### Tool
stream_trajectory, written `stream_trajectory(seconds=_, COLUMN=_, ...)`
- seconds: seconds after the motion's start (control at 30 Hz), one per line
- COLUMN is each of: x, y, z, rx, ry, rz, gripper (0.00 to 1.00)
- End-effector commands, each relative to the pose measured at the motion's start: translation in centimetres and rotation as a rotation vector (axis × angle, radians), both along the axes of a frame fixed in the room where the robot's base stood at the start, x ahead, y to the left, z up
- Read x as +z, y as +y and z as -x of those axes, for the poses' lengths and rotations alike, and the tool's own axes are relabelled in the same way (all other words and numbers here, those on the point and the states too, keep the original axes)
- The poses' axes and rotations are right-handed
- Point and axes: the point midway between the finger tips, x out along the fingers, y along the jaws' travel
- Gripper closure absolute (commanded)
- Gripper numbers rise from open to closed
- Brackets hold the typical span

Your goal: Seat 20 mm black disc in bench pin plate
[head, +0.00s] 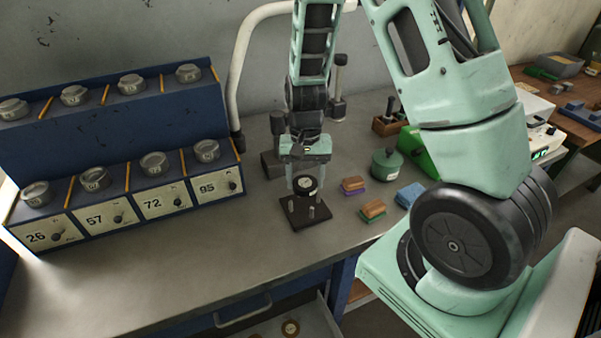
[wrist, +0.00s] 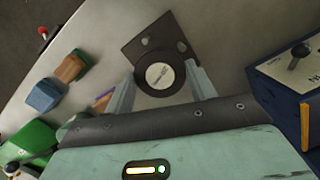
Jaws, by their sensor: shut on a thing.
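The black disc (head: 306,184) with a pale round label is between the fingers of my gripper (head: 305,187). In the wrist view the disc (wrist: 159,75) sits between the two fingertips of my gripper (wrist: 160,80), and the jaws are shut on it. The dark pin plate (head: 304,213) lies on the bench under the disc. Two short pins show at its front in the head view. In the wrist view the plate (wrist: 133,48) shows beyond the disc, with pins near its far side. The disc hides part of the plate. I cannot tell whether the disc touches it.
A blue rack (head: 130,215) with numbered, lidded compartments stands left. An open drawer (head: 290,322) is below the bench. The front left bench is clear.

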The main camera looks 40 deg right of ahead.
Motion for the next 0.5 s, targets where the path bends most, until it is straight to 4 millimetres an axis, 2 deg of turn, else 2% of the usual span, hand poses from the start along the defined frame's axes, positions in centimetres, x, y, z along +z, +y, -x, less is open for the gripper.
stream_trajectory(seconds=0.5, x=-5.0, y=0.0, z=0.0, rx=-0.001, ry=0.000, rz=0.000, gripper=0.83)
